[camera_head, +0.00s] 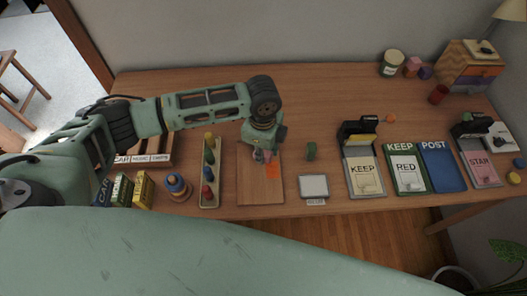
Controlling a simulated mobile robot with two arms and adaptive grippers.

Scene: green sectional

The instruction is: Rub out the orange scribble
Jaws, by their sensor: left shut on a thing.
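The orange scribble (273,171) is a small bright patch on a flat wooden board (260,193) near the front of the table. My left gripper (262,155) points down over the upper part of the board, right beside the scribble. It is shut on a small pinkish thing, mostly hidden by the fingers; I cannot tell clearly what it is or whether it touches the board. The gripper may cover part of the scribble. My right gripper is not in view.
A narrow tray of coloured pegs (209,203) lies left of the board. A small green object (311,151) and a white-faced pad (313,186) are on its right. Stamp stations and the KEEP tray (364,178) stand further right. The table's back middle is clear.

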